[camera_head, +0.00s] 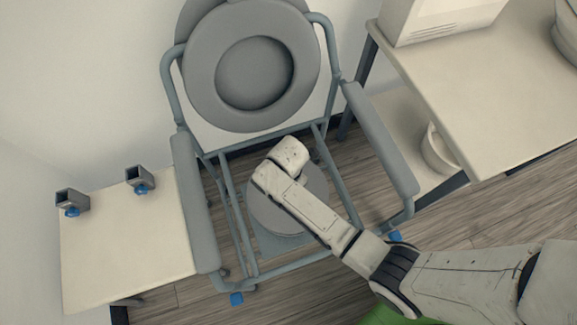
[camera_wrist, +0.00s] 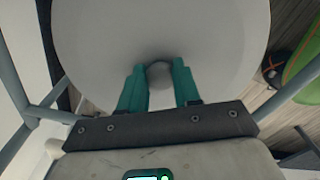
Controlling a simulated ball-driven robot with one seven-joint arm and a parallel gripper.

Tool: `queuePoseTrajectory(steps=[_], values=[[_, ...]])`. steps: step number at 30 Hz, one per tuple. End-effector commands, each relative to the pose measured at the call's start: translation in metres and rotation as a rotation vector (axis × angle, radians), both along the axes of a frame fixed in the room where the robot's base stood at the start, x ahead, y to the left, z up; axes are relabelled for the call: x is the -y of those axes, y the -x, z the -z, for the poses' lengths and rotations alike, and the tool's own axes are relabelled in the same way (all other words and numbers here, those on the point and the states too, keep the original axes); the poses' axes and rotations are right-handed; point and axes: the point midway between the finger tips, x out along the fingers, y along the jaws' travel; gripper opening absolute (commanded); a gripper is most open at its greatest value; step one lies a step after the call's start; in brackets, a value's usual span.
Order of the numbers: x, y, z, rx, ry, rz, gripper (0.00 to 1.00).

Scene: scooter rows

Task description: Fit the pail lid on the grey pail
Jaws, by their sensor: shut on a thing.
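The pail lid (camera_head: 262,215) is a round grey disc inside the commode chair's frame, partly hidden under my arm. In the wrist view the lid (camera_wrist: 105,35) fills much of the picture as a pale disc with a round knob (camera_wrist: 160,92). My gripper (camera_wrist: 159,75) is shut on that knob, one teal finger on each side. A blue-grey surface (camera_head: 275,245) shows just below the lid in the head view; it may be part of the grey pail. The pail is otherwise hidden, and I cannot tell whether the lid touches it.
The commode chair (camera_head: 196,205) surrounds the lid with tubes and armrests; its round seat (camera_head: 205,65) is raised. A low white table (camera_head: 125,245) stands left. A bench (camera_head: 490,100) stands right, with a pale container (camera_head: 437,150) on its lower shelf. A green object (camera_wrist: 303,75) lies right.

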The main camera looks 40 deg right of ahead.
Motion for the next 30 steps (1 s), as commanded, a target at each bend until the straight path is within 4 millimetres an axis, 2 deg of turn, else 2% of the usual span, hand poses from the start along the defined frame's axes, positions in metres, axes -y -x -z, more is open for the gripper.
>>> queuePoseTrajectory(steps=[10,11,19,26,30], values=[[0.0000,0.0001,0.0019,-0.001,0.000,0.000,0.00],[0.0000,0.0001,0.0019,-0.001,0.000,0.000,0.35],[0.0000,0.0001,0.0019,-0.001,0.000,0.000,0.61],[0.0001,0.0003,0.0019,-0.001,0.000,0.000,0.62],[0.0000,-0.0003,-0.0067,0.001,0.000,0.000,0.62]])
